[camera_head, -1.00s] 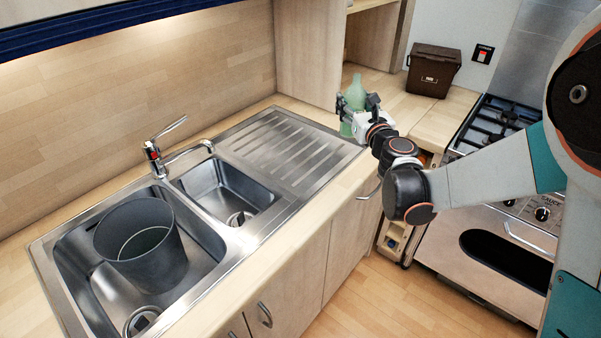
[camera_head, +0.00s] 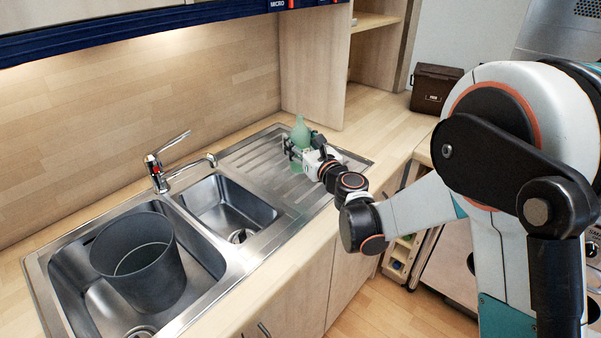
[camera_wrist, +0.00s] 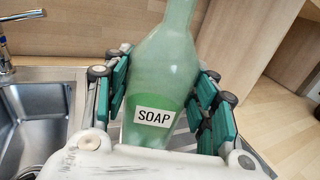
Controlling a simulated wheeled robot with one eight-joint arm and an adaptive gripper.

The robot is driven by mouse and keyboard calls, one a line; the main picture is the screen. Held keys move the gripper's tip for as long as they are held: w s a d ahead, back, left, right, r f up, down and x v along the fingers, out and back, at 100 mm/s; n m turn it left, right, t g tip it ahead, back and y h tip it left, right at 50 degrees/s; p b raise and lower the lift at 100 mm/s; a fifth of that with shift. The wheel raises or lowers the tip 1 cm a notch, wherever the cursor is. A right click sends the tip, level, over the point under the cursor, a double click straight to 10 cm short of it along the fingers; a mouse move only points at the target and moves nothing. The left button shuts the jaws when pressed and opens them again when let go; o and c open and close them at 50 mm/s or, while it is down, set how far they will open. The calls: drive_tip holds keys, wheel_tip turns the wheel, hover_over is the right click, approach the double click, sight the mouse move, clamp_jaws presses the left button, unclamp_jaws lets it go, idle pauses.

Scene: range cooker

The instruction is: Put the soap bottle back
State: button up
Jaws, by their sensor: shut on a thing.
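The soap bottle (camera_head: 300,132) is pale green and translucent, with a narrow neck and a white SOAP label. It shows large in the wrist view (camera_wrist: 163,75), a little tilted there. My gripper (camera_head: 298,153) is shut on the bottle's body, with green-padded fingers on both sides of it in the wrist view (camera_wrist: 165,95). In the head view the bottle is over the ribbed metal drainer (camera_head: 250,153).
A double sink with a tap (camera_head: 158,172) lies left of the drainer. A dark grey bucket (camera_head: 140,270) stands in the large basin. A brown box (camera_head: 433,88) stands at the back right of the worktop. A wooden side panel (camera_head: 315,70) rises behind the drainer.

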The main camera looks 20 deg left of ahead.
sight(300, 166)
wheel_tip(300, 166, down, 8)
drive_tip(key=shift+f+b, duration=0.15)
drive_tip(key=shift+b, duration=0.95)
drive_tip(key=o, duration=1.2)
drive_tip(key=shift+f, duration=0.1)
drive_tip(key=shift+c, duration=0.2)
drive_tip(key=p+v, duration=0.1)
drive_tip(key=v, duration=1.1)
drive_tip(key=shift+r, duration=0.2)
